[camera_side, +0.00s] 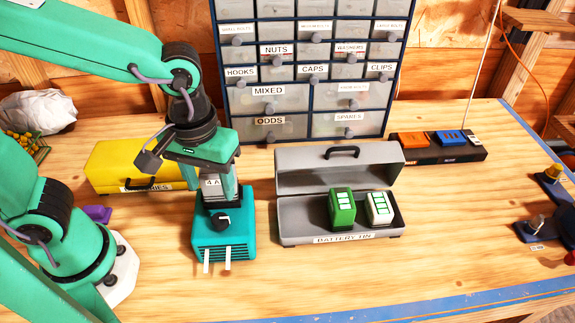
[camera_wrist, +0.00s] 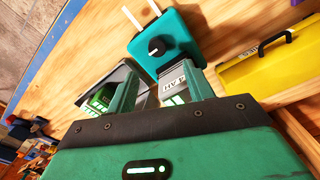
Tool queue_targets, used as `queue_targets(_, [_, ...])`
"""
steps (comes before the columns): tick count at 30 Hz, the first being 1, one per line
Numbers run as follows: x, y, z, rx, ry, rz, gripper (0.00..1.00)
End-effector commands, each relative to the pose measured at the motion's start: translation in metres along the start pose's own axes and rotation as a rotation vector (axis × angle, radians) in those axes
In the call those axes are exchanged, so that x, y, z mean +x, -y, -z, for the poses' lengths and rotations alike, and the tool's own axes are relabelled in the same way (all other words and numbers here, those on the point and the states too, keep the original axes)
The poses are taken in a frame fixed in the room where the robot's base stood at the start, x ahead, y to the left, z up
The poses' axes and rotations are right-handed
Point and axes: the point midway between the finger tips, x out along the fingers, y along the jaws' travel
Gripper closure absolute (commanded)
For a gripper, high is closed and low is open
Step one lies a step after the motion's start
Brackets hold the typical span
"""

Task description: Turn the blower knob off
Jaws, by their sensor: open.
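My gripper (camera_side: 213,187) points down over the back of the unit, behind and above the knob. In the wrist view my gripper (camera_wrist: 158,72) has its fingers spread around the battery; I cannot tell whether they touch it. The knob lies outside the fingers.
An open grey battery bin (camera_side: 291,228) with a green and a white battery stands right of the unit. A yellow case (camera_side: 120,162) is behind left. A drawer cabinet (camera_side: 305,75) stands at the back. The bench in front is clear.

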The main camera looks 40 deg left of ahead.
Motion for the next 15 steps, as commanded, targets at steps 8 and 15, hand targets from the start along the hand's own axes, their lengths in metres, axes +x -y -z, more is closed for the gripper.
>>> queue_targets(8, [0.0039,-0.0055,-0.0048,-0.019,0.011,0.017,0.48])
queue_targets(15, [0.0112,-0.0050,-0.0047,-0.018,0.012,0.017,0.48])
